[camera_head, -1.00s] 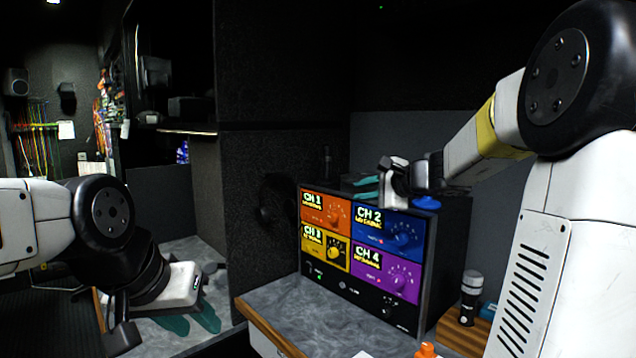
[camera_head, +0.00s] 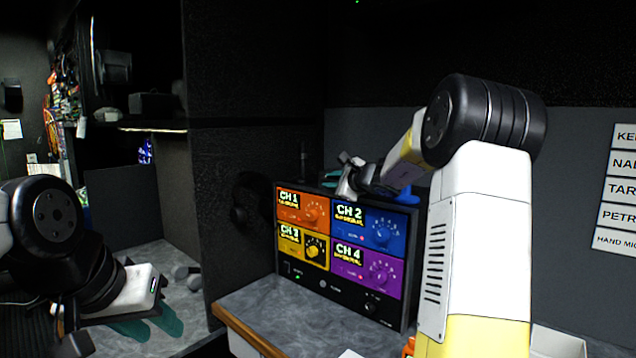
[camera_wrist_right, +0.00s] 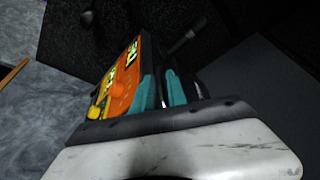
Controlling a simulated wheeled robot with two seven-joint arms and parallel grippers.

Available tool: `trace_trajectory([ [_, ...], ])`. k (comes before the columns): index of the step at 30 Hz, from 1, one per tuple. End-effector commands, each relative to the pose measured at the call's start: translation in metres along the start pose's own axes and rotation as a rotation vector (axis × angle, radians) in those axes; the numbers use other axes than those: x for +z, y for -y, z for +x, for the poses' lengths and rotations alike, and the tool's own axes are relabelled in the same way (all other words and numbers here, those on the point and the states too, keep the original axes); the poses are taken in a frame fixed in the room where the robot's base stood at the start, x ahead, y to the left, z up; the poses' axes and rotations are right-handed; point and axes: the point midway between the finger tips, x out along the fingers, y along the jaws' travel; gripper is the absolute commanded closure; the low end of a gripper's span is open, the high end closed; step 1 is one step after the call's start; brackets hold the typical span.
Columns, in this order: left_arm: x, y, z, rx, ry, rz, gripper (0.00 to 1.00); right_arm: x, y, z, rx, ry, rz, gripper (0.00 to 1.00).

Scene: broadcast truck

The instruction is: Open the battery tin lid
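I cannot make out the battery tin or its lid for certain in either view. A blue object (camera_head: 409,196), mostly hidden by my right arm, sits on top of the four-channel unit (camera_head: 342,298). My right gripper (camera_head: 338,181) is over the top of that unit, near its left end. In the right wrist view its teal fingers (camera_wrist_right: 163,90) stand a little apart, with no held object clear between them. My left gripper (camera_head: 150,328) is low at the left above the grey counter, its teal fingers slightly apart and seemingly empty.
The four-channel unit stands on a grey worktop (camera_head: 260,310) with a wooden edge. A dark padded partition (camera_head: 240,150) rises to its left. White name labels (camera_head: 622,190) hang on the right wall. A pale box (camera_head: 558,343) is at lower right.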

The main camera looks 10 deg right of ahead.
Motion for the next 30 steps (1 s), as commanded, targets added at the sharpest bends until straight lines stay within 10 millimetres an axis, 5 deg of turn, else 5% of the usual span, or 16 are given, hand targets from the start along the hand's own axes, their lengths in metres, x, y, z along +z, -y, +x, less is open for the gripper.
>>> trace_trajectory([
  [6, 0.0, 0.0, 0.0, 0.0, 0.0, 0.0, 0.64, 0.0002, 0.0002, 0.0005, 0.0, 0.0, 0.0, 0.82],
  [9, 0.0, 0.0, 0.0, 0.0, 0.0, 0.0, 0.64, 0.0001, 0.0001, 0.0004, 0.0, 0.0, 0.0, 1.0],
  [30, 0.0, 0.0, 0.0, 0.0, 0.0, 0.0, 0.64, -0.0002, -0.0003, 0.0001, 0.001, 0.0, 0.0, 1.0],
])
